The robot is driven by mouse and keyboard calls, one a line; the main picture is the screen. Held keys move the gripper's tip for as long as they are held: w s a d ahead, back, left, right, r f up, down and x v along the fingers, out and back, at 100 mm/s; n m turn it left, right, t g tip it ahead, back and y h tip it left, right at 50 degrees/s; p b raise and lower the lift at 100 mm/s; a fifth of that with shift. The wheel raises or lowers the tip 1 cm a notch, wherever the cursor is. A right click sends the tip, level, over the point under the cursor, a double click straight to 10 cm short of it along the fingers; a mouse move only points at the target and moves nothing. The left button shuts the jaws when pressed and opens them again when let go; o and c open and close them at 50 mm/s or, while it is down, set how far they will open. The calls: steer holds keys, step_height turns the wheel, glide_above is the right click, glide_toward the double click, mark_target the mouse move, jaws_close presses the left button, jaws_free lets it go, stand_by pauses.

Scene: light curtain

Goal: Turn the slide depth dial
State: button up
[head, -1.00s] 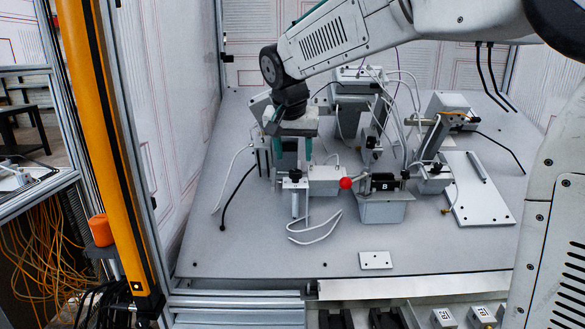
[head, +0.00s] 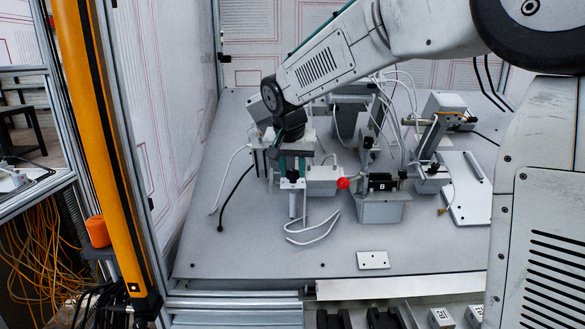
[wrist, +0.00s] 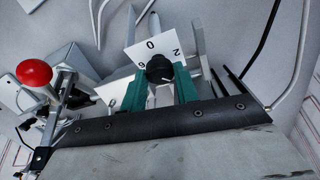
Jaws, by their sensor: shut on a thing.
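In the head view my gripper (head: 288,165) points down at the left part of the bench, just above a slim metal stand (head: 292,190). The dial cannot be made out clearly there, as the fingers and wrist cover that area.
A red ball knob (head: 343,183) sits right of my gripper, beside a grey box (head: 380,208) with a black unit; the ball also shows in the wrist view (wrist: 34,73). Loose cables (head: 312,232) lie in front. The bench front (head: 270,260) is mostly clear.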

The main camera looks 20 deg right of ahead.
steer(key=shift+n, duration=0.3)
steer(key=n, duration=0.1)
steer(key=n+y, duration=0.1)
steer(key=n, duration=0.1)
steer(key=n+y, duration=0.1)
steer(key=n, duration=0.1)
steer(key=shift+d+t, duration=0.25)
steer(key=shift+t, duration=0.05)
steer(key=n+y, duration=0.2)
steer(key=n, duration=0.3)
steer(key=shift+d, duration=0.1)
stand_by(0.4)
steer(key=o, duration=1)
steer(key=shift+c, duration=0.2)
